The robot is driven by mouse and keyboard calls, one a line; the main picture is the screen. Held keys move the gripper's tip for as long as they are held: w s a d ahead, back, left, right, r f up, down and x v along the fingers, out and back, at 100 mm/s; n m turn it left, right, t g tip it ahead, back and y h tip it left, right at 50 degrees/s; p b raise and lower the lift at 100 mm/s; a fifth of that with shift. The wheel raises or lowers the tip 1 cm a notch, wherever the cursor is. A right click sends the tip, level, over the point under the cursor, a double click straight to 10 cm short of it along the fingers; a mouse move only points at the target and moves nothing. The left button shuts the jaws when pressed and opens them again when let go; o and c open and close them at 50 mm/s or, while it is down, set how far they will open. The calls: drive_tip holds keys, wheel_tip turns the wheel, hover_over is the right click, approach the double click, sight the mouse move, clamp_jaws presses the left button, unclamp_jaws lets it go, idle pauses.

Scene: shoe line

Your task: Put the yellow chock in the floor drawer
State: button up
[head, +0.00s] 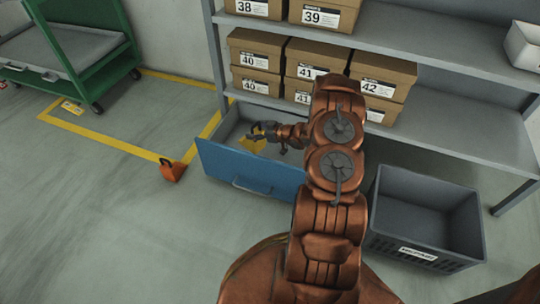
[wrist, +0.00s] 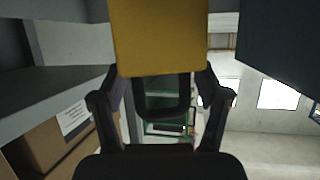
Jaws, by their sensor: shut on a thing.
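The yellow chock (head: 254,145) is in my gripper (head: 268,132), over or inside the open floor drawer. The drawer has a blue front (head: 247,174) with a grey handle, and it is pulled out under the lowest shelf. I cannot tell whether the chock touches the drawer floor. In the wrist view the yellow chock (wrist: 160,38) fills the top middle, with a dark handle below it between the fingers. My gripper (wrist: 162,88) is shut on it there. The arm hides part of the drawer's right side.
An orange chock (head: 172,171) stands on the floor by the yellow line, left of the drawer. An empty grey crate (head: 416,253) is at the right. A green cart (head: 100,71) stands back left.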

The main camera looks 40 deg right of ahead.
sight(261, 148)
wheel_tip(261, 148, down, 10)
drive_tip(key=b, duration=0.3)
drive_tip(key=shift+f+b, duration=0.15)
drive_tip(key=shift+b, duration=0.25)
drive_tip(key=o, duration=1.8)
